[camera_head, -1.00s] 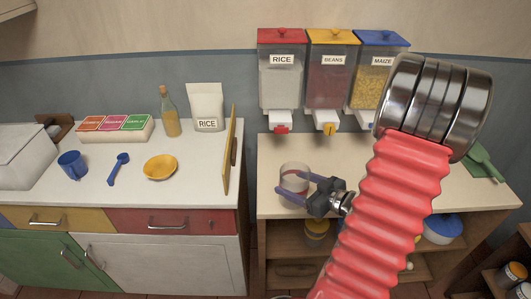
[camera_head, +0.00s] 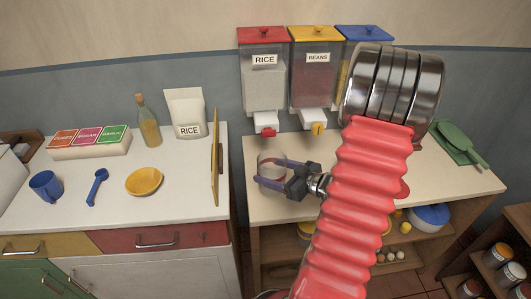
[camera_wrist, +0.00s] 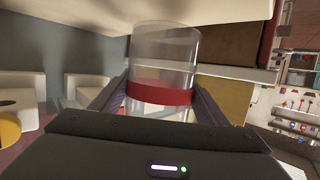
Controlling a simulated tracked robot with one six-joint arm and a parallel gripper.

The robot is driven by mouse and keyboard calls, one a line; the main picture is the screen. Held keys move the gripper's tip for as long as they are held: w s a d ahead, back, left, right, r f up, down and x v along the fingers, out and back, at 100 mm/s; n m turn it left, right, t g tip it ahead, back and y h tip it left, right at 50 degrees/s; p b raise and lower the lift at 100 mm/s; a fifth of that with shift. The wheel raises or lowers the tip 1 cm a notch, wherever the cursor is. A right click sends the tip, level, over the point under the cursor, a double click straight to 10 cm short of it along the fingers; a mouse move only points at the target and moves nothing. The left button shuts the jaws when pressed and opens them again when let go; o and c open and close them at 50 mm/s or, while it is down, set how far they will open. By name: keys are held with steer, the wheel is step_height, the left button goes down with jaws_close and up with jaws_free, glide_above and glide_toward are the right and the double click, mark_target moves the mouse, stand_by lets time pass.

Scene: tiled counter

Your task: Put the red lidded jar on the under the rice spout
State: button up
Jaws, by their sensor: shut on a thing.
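The jar (camera_head: 271,164) is a clear cylinder with a red band and an open top; no lid shows on it. My gripper (camera_head: 271,178) is shut on it, with one finger on each side; in the wrist view the jar (camera_wrist: 163,55) stands upright between the fingers. The rice dispenser (camera_head: 264,88) has a red lid and a white spout (camera_head: 265,118) with a red knob. The jar is below this spout and slightly to its right in the picture. I cannot tell whether its base touches the counter (camera_head: 262,211).
The beans dispenser (camera_head: 316,85) with a yellow lid is right of the rice one. A wooden board (camera_head: 216,165) stands upright at the edge of the left counter. Green utensils (camera_head: 462,145) lie at the right.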

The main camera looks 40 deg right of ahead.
steer(key=w+d, duration=0.8)
steer(key=w, duration=0.5)
steer(key=shift+d, duration=0.35)
steer(key=shift+f, duration=1.75)
steer(key=o, duration=1.5)
steer(key=shift+f, duration=0.1)
steer(key=v, duration=1.2)
